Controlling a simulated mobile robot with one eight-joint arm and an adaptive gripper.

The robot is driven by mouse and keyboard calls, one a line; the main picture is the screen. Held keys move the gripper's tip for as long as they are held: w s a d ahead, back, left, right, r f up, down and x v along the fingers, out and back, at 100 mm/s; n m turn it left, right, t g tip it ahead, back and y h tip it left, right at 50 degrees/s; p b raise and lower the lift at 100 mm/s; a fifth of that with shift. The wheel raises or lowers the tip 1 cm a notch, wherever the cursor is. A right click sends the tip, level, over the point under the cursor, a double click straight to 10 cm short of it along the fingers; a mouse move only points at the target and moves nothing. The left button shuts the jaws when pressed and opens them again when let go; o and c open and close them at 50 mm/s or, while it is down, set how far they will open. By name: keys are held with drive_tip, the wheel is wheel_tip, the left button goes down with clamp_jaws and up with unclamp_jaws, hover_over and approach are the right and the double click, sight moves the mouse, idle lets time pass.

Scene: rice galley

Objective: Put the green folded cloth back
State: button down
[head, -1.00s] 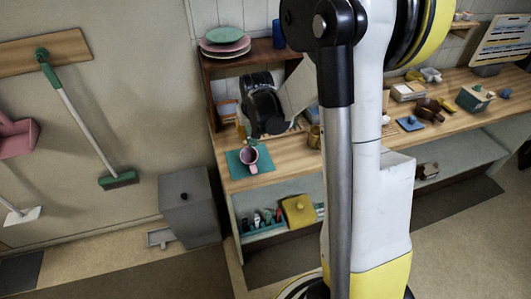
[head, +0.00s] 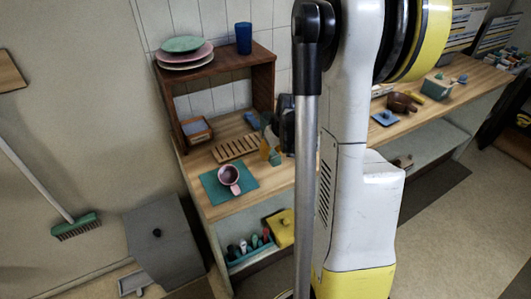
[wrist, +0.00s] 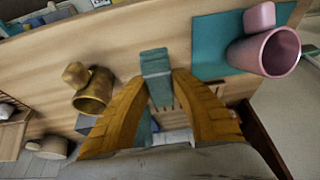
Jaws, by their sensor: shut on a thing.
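My gripper (wrist: 158,82) has two orange-brown fingers, shut on a green folded cloth (wrist: 155,62) whose end shows between and beyond the tips. In the head view the cloth (head: 275,154) and an orange finger show just left of my arm, over the wooden counter (head: 285,176); the rest of the gripper is mostly hidden behind the arm. I cannot tell whether the cloth touches the counter. The wrist view shows bare wood around the cloth's end, with a brass mug (wrist: 95,95) to the left and a pink mug (wrist: 270,52) to the right.
The pink mug stands on a teal mat (head: 211,186) near the counter's front edge. Behind it lies a slatted wooden rack (head: 235,149). A brown shelf unit (head: 265,62) holds stacked plates (head: 184,50) and a blue cup (head: 243,38). A yellow lidded box (head: 282,232) sits below.

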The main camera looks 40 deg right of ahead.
sight(269, 170)
wheel_tip(269, 170, down, 6)
drive_tip(key=b, duration=0.5)
drive_tip(key=shift+f+b, duration=0.5)
drive_tip(key=shift+b, duration=0.15)
idle(0.5)
drive_tip(key=c, duration=1.1)
unclamp_jaws()
drive_tip(key=shift+o, duration=0.2)
drive_tip(key=v, duration=1.2)
